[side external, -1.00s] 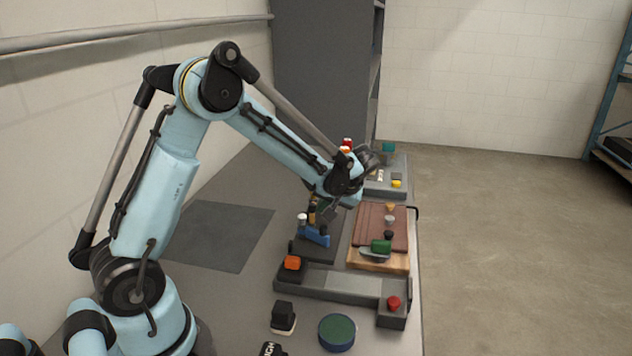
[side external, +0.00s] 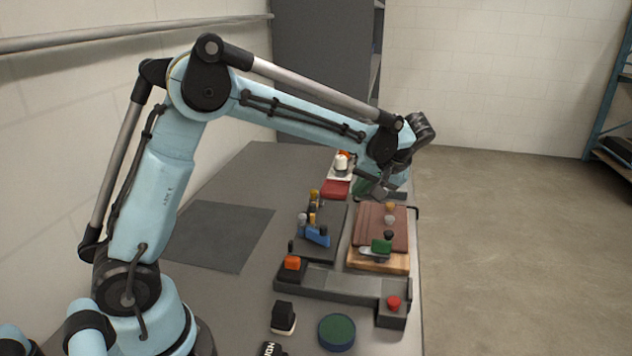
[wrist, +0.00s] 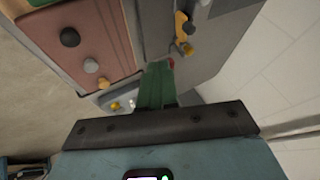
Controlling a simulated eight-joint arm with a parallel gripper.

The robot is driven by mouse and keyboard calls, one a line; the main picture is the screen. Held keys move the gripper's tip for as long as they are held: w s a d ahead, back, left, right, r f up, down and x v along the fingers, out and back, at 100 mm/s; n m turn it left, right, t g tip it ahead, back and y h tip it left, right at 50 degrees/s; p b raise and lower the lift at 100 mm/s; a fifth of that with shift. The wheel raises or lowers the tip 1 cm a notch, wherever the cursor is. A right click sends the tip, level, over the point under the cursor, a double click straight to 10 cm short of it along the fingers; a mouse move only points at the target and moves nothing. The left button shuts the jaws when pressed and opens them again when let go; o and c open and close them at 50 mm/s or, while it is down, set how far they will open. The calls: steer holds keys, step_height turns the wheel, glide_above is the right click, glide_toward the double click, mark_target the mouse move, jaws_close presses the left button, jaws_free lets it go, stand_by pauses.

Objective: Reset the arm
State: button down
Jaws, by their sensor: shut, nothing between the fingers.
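My arm reaches out over the far part of the bench in the side view. My gripper (side external: 364,188) hangs above the bench just beyond the brown leather pad (side external: 372,222), clear of the things below it. Its green fingers also show in the wrist view (wrist: 157,70), closed together with nothing between them. The arm's forearm is raised, nearly level and sloping slightly down toward the wrist.
A blue tool (side external: 316,236) stands on a dark block. An orange knob (side external: 292,263), red button (side external: 393,302) and green-topped round tin (side external: 337,332) are nearer. A dark mat (side external: 219,236) lies clear at left.

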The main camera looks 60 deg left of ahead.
steer(key=s+d+m+t+h, duration=0.3)
steer(key=s+d+m, duration=0.1)
steer(key=s, duration=0.3)
steer(key=s+d+r+m+t+h, duration=0.1)
steer(key=s+d+m+t+h, duration=0.3)
steer(key=s, duration=0.4)
steer(key=shift+s+m+t, duration=0.2)
steer(key=shift+m+t, duration=0.1)
steer(key=shift+m, duration=0.6)
steer(key=c, duration=1.7)
jaws_free()
steer(key=shift+s+d, duration=0.1)
steer(key=shift+d, duration=0.05)
steer(key=o, duration=0.3)
steer(key=shift+r, duration=0.25)
steer(key=o, duration=1.4)
steer(key=w+a+r+n+g, duration=0.3)
steer(key=w+a+r+n, duration=0.1)
steer(key=w+a+r, duration=0.3)
steer(key=shift+w+a+r+g, duration=0.15)
steer(key=shift+w+a+g, duration=0.25)
steer(key=shift+a, duration=0.75)
steer(key=w+a+n+g, duration=0.3)
steer(key=w+a+n, duration=0.15)
steer(key=a, duration=0.75)
step_height(320, 180, down, 9)
steer(key=shift+s+d, duration=0.15)
steer(key=shift+s, duration=0.25)
